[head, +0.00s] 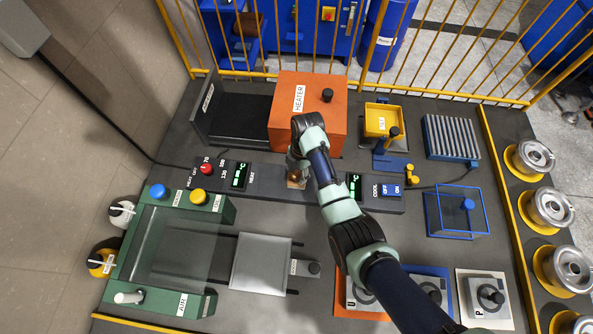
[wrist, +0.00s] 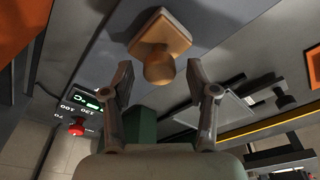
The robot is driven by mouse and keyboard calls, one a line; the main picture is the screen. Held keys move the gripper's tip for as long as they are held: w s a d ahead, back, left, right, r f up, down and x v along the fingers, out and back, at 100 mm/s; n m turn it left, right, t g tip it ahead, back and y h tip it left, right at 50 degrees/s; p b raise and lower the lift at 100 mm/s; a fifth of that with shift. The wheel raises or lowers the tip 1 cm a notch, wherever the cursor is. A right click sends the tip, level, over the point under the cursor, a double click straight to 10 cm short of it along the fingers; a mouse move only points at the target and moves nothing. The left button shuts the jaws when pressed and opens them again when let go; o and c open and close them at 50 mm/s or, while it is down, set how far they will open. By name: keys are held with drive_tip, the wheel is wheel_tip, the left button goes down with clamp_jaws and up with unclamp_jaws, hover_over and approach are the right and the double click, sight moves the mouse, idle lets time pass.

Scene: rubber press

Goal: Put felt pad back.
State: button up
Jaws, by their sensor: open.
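A tan square pad with a round knob (wrist: 160,35), which looks like the felt pad, shows at the top of the wrist view. It lies on a dark grey surface. In the head view a small brown part of it (head: 296,183) shows by the grey control strip, mostly hidden by my arm. My gripper (wrist: 159,72) is open, with one finger on each side of the knob and a visible gap to both. In the head view my gripper (head: 296,168) is just in front of the orange heater and partly hidden by my wrist.
The orange heater (head: 290,125) stands behind. A green-framed press (head: 222,212) with a grey plate (head: 262,262) is at front left. A yellow bin (head: 383,120), a ribbed rack (head: 452,137) and a blue-framed clear box (head: 452,220) are at right.

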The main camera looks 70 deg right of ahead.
wheel_tip(320, 180, up, 11)
drive_tip(key=d+p, duration=0.1)
drive_tip(key=shift+s+d+f+p, duration=0.2)
drive_tip(key=shift+s+p, duration=0.1)
drive_tip(key=shift+s, duration=0.15)
drive_tip(key=w+a+r+m+t+h, duration=0.1)
drive_tip(key=w+a+r+m+t, duration=0.15)
drive_tip(key=w+a, duration=0.4)
drive_tip(key=w+a+r+m+t+h, duration=0.15)
drive_tip(key=w+a+r, duration=0.25)
drive_tip(key=a, duration=0.6)
drive_tip(key=w+a+r+m+t+h, duration=0.1)
drive_tip(key=w+a+r+m+t, duration=0.15)
drive_tip(key=w+a+r, duration=0.4)
drive_tip(key=s+a+r+m+t+y, duration=0.1)
drive_tip(key=s+a+r+m+t, duration=0.1)
drive_tip(key=a, duration=0.6)
drive_tip(key=s+a+r+m+t+y, duration=0.1)
drive_tip(key=s+a+r+m+t, duration=0.2)
drive_tip(key=a+r, duration=0.3)
drive_tip(key=s+a, duration=0.1)
drive_tip(key=a, duration=0.2)
drive_tip(key=shift+a+r, duration=0.2)
drive_tip(key=shift+r, duration=0.1)
